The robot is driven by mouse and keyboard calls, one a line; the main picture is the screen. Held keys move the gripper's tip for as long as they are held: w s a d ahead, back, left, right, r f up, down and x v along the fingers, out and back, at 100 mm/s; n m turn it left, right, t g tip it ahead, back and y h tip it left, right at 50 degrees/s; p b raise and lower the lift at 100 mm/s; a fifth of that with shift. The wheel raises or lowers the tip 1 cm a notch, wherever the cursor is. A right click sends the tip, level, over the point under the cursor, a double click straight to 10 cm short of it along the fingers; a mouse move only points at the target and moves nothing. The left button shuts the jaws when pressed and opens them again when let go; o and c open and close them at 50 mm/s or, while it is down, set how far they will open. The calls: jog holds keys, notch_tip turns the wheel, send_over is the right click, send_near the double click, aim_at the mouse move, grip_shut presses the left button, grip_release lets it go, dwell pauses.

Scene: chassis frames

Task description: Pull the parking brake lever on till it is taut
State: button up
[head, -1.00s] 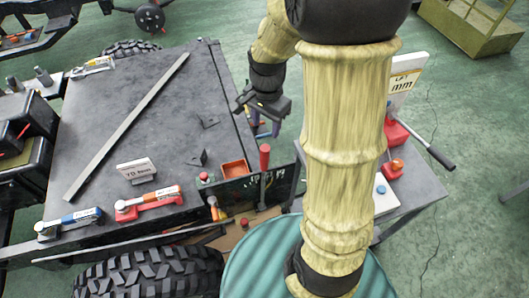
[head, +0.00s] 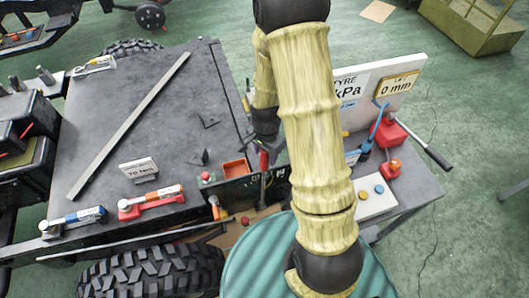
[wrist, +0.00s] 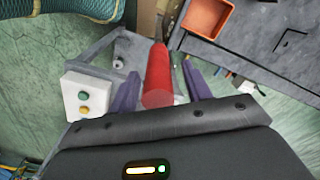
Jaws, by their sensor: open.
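The brake lever's red grip (head: 264,160) stands up at the right edge of the dark chassis deck, beside a black panel. In the wrist view the red grip (wrist: 157,68) lies between the two purple fingers of my gripper (wrist: 160,82), with gaps on both sides. My gripper (head: 267,143) is open, low over the grip in the head view, with its fingers hard to make out there. The lower part of the lever is hidden in the wrist view.
An orange tray (head: 235,168) and a red button (head: 205,176) sit left of the lever. On the right, a side table (head: 412,205) holds a white two-button box (head: 376,202), a red jack (head: 392,137) and a sign board (head: 352,82). A tyre (head: 150,276) is in front.

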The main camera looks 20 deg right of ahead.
jog(key=shift+f, duration=0.25)
jog(key=shift+d, duration=0.1)
jog(key=shift+s, duration=0.1)
grip_shut()
jog(key=shift+a, duration=0.25)
